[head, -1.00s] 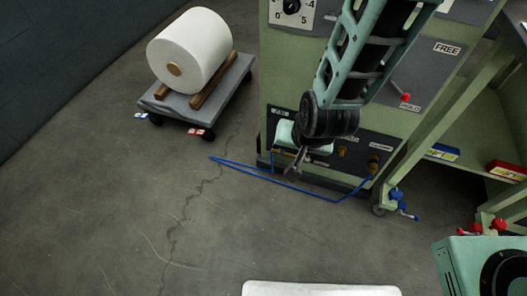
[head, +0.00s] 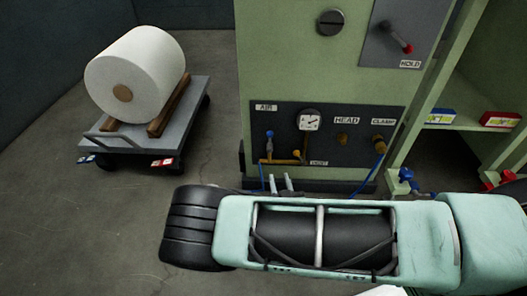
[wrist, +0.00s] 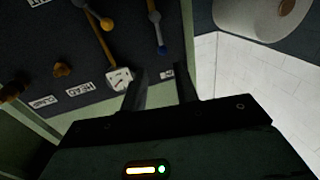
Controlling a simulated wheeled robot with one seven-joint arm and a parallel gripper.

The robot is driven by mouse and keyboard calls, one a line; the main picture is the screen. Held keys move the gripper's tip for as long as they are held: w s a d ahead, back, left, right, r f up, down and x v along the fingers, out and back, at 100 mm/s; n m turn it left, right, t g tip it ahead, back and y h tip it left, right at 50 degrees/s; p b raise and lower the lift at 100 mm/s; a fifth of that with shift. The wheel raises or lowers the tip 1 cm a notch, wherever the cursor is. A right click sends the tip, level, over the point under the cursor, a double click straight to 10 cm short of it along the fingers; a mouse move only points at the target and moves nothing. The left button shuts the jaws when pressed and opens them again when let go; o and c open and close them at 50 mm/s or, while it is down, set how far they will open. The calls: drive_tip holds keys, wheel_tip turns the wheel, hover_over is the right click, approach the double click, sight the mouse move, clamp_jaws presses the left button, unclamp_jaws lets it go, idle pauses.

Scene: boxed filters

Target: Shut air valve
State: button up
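The air valve's blue-tipped lever (head: 269,135) stands upright on brass fittings below the AIR label (head: 266,107), on the dark lower panel of the green machine. The lever (wrist: 161,47) also shows in the wrist view, in front of and between the lines of my fingers. My gripper (wrist: 160,85) is open and empty, its two dark fingers apart and clear of the lever. In the head view the fingertips (head: 282,182) show just above my arm, low in front of the panel. My arm hides the rest of the gripper.
A round gauge (head: 309,121) and yellow-knobbed fitting (head: 296,154) sit right of the lever. Brass HEAD and CLAMP fittings (head: 378,142) are farther right, with a blue hose (head: 381,170). A cart (head: 120,147) with a white roll stands left. Open floor lies between.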

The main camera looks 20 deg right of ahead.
sight(270, 142)
drive_tip(key=w+b, duration=0.2)
drive_tip(key=w, duration=0.3)
drive_tip(key=w+d+b, duration=0.1)
drive_tip(key=w+b, duration=0.1)
drive_tip(key=w, duration=0.4)
drive_tip(key=w+d+b, duration=0.1)
drive_tip(key=w+b, duration=0.1)
drive_tip(key=w, duration=0.4)
clamp_jaws()
